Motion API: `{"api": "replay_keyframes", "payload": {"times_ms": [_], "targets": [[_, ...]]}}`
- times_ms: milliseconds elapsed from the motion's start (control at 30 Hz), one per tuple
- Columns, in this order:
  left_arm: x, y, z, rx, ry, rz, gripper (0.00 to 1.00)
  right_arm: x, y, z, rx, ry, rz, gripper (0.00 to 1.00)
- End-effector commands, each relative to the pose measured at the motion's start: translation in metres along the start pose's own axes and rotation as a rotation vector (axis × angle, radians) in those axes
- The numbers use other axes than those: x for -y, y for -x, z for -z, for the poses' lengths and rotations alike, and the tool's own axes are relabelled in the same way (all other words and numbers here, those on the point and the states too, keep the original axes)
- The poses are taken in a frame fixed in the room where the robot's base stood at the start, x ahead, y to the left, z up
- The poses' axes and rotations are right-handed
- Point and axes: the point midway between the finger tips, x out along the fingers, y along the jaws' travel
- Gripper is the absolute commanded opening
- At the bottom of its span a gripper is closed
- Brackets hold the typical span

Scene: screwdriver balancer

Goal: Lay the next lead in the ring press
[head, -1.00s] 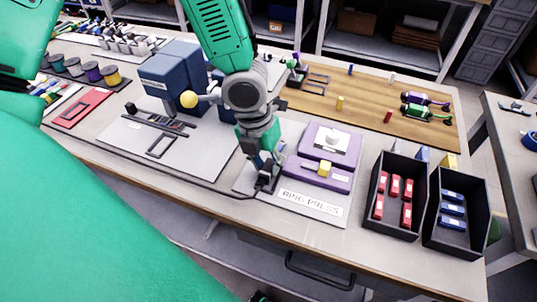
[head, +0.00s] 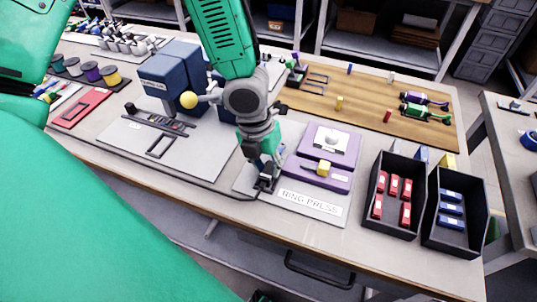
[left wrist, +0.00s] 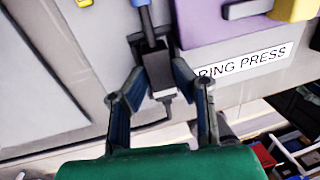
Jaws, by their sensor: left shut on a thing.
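The ring press (head: 340,180) is a purple block on a grey plate with a "RING PRESS" label; a yellow block (head: 324,167) sits on its front part. My left gripper (head: 266,179) is just left of the press, low over the plate. In the left wrist view, my left gripper (left wrist: 159,76) is shut on a dark piece (left wrist: 158,68) with a blue rod-like part running up from it, apparently the lead. The press's purple edge shows to its right there, apart from the held piece. The far end of the lead is out of frame. My right gripper is not in view.
Two black bins, one with red parts (head: 379,206) and one with blue parts (head: 452,221), stand right of the press. A wooden board (head: 365,108) with small pegs lies behind. Blue boxes (head: 170,75) and a grey mat (head: 205,160) are to the left.

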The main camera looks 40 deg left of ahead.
Motion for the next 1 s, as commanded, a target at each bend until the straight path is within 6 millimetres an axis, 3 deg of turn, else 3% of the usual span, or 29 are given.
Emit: {"api": "replay_keyframes", "payload": {"times_ms": [267,300,367,767,1000], "targets": [[0.0,0.0,0.0,0.0,-0.001,0.0,0.0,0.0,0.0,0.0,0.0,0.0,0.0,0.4],[0.0,0.0,0.0,0.0,-0.001,0.0,0.28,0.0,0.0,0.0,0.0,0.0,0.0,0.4],[0.0,0.0,0.0,0.0,-0.001,0.0,0.45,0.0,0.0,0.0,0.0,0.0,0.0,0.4],[0.001,0.005,-0.001,0.001,0.001,0.003,0.45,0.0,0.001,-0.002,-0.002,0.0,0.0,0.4],[0.001,0.045,-0.002,0.005,0.004,0.007,0.45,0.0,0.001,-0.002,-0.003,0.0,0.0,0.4]]}}
